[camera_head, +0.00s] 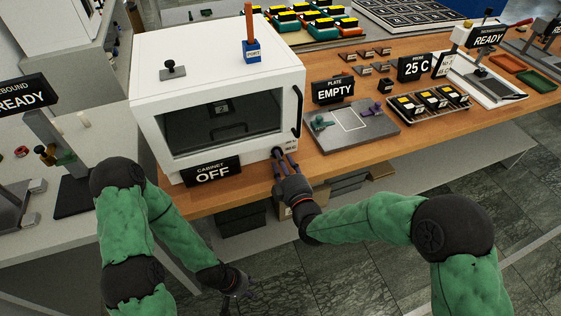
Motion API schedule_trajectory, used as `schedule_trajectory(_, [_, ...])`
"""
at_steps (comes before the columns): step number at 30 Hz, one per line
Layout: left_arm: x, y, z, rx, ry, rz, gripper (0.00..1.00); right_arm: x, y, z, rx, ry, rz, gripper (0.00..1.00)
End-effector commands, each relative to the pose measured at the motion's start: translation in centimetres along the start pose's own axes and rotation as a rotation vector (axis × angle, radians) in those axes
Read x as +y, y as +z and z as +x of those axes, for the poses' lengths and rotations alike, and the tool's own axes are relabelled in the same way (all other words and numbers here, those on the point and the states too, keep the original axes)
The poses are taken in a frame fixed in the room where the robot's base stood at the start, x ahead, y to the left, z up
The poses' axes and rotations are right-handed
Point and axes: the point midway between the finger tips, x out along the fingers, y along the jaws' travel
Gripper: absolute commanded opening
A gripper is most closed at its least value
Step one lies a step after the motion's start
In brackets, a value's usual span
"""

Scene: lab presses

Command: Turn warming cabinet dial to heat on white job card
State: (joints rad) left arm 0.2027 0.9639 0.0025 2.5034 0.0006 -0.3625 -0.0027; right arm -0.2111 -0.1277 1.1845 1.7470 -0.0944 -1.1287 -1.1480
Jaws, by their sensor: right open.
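The white warming cabinet (215,50) stands on the wooden bench, with a dark window and a black handle at its right. A black sign (212,171) at its lower front reads "CABINET OFF". The dark dial (277,152) is at the cabinet's lower right front corner, partly hidden by my fingers. My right gripper (286,160) is open with its fingers at the dial; I cannot tell whether they touch it. My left gripper (245,292) hangs low in front of the bench, away from the cabinet; its jaw opening is unclear. I cannot make out a white job card for certain.
A grey plate (372,137) with small clamps and an "EMPTY" sign (333,91) is right of the cabinet. A blue block (252,57) with an upright stick is on the cabinet top.

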Motion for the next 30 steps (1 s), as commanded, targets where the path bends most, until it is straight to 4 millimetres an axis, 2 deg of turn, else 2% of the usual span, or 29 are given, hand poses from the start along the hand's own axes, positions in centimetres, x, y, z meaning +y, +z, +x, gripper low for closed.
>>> schedule_trajectory(6, [-0.14,-0.02,0.39,0.000,0.000,0.000,0.40,0.00,0.00,1.31,0.000,0.000,0.001,0.43])
schedule_trajectory(14, [-0.13,-0.02,0.36,0.000,0.000,0.000,0.40,0.03,-0.03,1.38,-0.001,0.000,0.001,0.43])
schedule_trajectory(17, [-0.13,-0.03,0.36,0.000,0.000,0.000,0.40,0.03,-0.03,1.37,0.000,0.000,0.001,0.17])
schedule_trajectory(18, [-0.13,-0.03,0.36,0.000,0.000,0.000,0.40,0.02,-0.02,1.37,-0.001,0.000,0.001,0.06])
schedule_trajectory(19, [-0.13,-0.03,0.36,0.000,0.000,0.000,0.40,0.02,-0.02,1.37,-0.001,0.000,0.001,0.00])
schedule_trajectory(30, [-0.26,-0.04,0.74,0.000,0.000,0.000,0.40,-0.09,0.09,1.35,-0.002,-0.001,0.051,0.00])
